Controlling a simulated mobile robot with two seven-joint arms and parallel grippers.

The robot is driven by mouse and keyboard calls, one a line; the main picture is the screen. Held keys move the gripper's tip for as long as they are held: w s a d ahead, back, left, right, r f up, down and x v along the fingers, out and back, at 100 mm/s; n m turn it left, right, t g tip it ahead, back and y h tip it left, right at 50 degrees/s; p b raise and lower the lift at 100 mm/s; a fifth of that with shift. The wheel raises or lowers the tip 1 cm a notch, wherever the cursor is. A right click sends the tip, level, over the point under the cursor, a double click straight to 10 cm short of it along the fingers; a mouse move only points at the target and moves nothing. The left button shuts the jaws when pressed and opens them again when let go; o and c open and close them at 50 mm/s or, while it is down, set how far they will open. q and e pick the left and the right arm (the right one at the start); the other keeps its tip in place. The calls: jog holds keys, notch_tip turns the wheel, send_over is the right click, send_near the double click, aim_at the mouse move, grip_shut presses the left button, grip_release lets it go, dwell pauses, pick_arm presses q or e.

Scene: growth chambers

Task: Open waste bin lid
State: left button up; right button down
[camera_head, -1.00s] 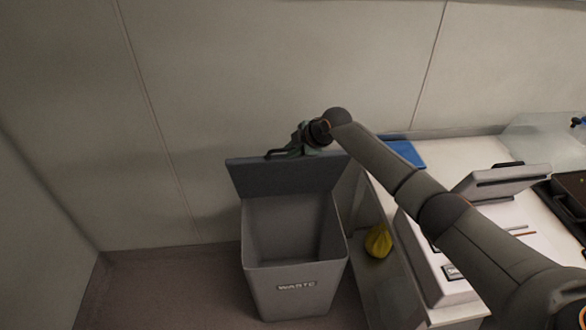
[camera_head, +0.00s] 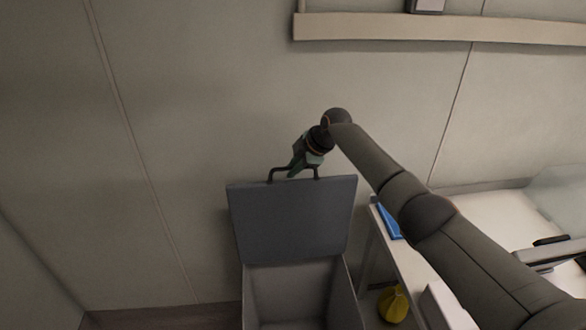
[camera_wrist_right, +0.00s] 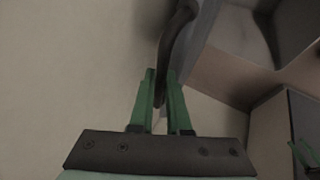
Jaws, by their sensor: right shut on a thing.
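The waste bin (camera_head: 300,290) stands against the wall, grey, with its dark grey lid (camera_head: 292,220) raised upright at the back and the inside showing. A dark bar handle (camera_head: 280,172) sits on the lid's top edge. My right gripper (camera_head: 293,174) is at that handle, its green fingers shut on it. In the right wrist view the dark handle (camera_wrist_right: 174,60) passes between the green fingers of the gripper (camera_wrist_right: 161,88). The bin's lower front is out of the head view.
A white table (camera_head: 480,215) stands right of the bin, with a blue item (camera_head: 388,222) on it. A yellow object (camera_head: 393,304) is low beside the bin. A ledge (camera_head: 400,27) runs along the wall above. Left of the bin is clear.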

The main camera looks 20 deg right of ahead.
jog(key=shift+w, duration=0.1)
dwell(0.3)
jog(key=c, duration=0.9)
grip_release()
jog(key=shift+d+r, duration=0.1)
jog(key=shift+r, duration=0.05)
